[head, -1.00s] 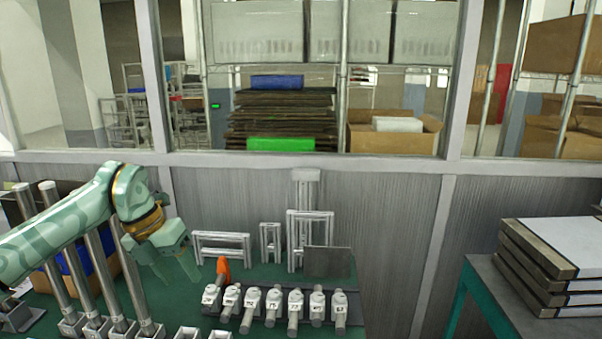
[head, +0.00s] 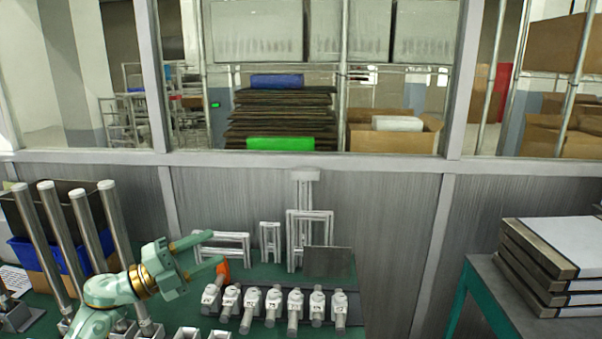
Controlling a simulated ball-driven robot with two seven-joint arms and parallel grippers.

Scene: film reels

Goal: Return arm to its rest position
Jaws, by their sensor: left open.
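My left arm comes in from the lower left over the green table. My left gripper (head: 206,253) is open, with its two green fingers pointing right and nothing between them. Its fingertips are near an orange piece (head: 223,271) at the left end of a row of numbered grey-white parts; I cannot tell whether they touch it. The row of numbered parts (head: 274,297) lies on a dark rail on the table. My right gripper does not show.
Several upright metal posts (head: 57,236) stand at left, close to my arm. Metal frames (head: 222,243) and a dark plate (head: 327,262) stand behind the row. Stacked trays (head: 545,265) rest on another table at right. A windowed partition closes off the back.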

